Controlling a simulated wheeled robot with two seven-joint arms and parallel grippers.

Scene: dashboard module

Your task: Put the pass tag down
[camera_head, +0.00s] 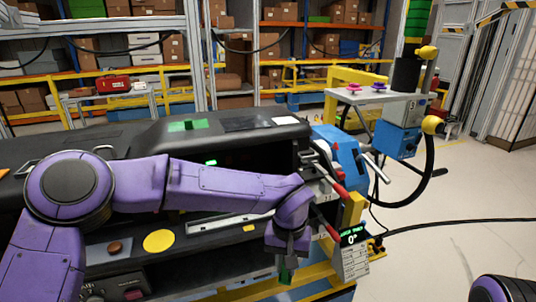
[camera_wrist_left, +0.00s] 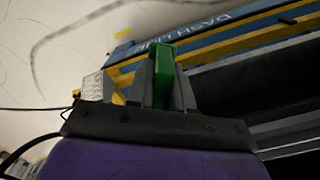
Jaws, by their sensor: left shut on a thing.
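The pass tag is a green piece (camera_wrist_left: 163,72) between the two grey fingers of my left gripper (camera_wrist_left: 162,90) in the left wrist view. In the head view, my left gripper (camera_head: 286,256) points down at the front right of the dashboard module (camera_head: 240,145). A bit of the green tag (camera_head: 284,275) shows below the fingers. The gripper is shut on the tag, in front of the module's lower front edge. My right gripper is out of view.
A green patch (camera_head: 188,125) lies on top of the module. A torque display (camera_head: 352,238) with a white label and red-handled levers (camera_head: 330,180) stand close right of my left gripper. A yellow disc (camera_head: 158,241) is to its left. Open floor (camera_head: 460,220) lies right.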

